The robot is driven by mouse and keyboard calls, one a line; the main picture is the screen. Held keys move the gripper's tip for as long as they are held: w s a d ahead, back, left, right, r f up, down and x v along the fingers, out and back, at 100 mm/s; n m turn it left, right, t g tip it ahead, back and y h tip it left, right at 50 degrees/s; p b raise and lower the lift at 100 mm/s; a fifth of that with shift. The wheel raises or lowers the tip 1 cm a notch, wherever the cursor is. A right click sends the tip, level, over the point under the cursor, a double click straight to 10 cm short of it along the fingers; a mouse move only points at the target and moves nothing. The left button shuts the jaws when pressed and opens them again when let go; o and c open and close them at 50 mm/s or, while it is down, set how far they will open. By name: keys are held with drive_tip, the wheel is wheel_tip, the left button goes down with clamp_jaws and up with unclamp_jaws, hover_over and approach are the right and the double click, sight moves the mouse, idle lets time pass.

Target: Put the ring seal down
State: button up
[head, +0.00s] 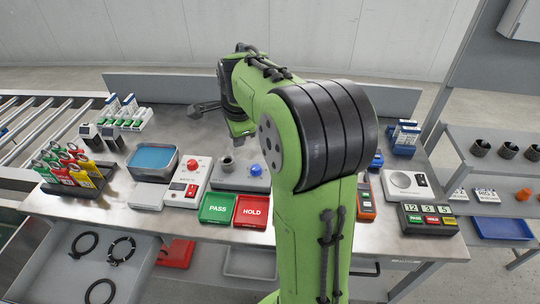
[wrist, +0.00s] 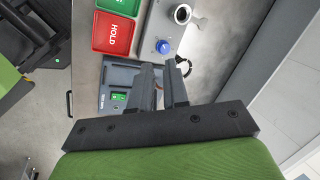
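A thin black ring, which looks like the ring seal (wrist: 188,66), shows in the wrist view just beyond the tip of my gripper's right finger. Part of its loop is hidden behind that finger. It appears to lie on the grey bench top, beside the blue knob (wrist: 163,46). My gripper (wrist: 160,72) has its two dark fingers apart, with a narrow clear gap between them. I see nothing clamped in the gap. Whether a finger touches the ring is not clear. In the head view my arm hides this part of the bench, and the ring does not show there.
The test station with a metal cup (head: 227,163) and blue knob (head: 255,170) stands mid-bench. Green PASS (head: 216,208) and red HOLD (head: 251,211) trays lie in front. A drawer (head: 140,267) at front left holds several dark rings. Instruments crowd the bench's right side.

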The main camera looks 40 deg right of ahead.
drive_tip(key=w+d+f+m+y, duration=0.1)
drive_tip(key=w+d+f+m, duration=0.1)
drive_tip(key=d+f+m, duration=0.65)
drive_tip(key=w+d+f+m, duration=0.1)
drive_tip(key=d+f+m, duration=0.2)
drive_tip(key=d+m, duration=0.55)
drive_tip(key=w+f, duration=0.2)
drive_tip(key=f, duration=0.3)
drive_tip(key=w+d+f+n+b, duration=0.1)
drive_tip(key=w+f, duration=0.1)
drive_tip(key=f, duration=0.2)
drive_tip(key=w+d+f+n+b, duration=0.1)
drive_tip(key=w+f, duration=0.1)
drive_tip(key=f, duration=0.3)
drive_tip(key=shift+d+f+t, duration=0.15)
drive_tip(key=shift+f+t, duration=0.2)
drive_tip(key=shift+t, duration=0.05)
clamp_jaws()
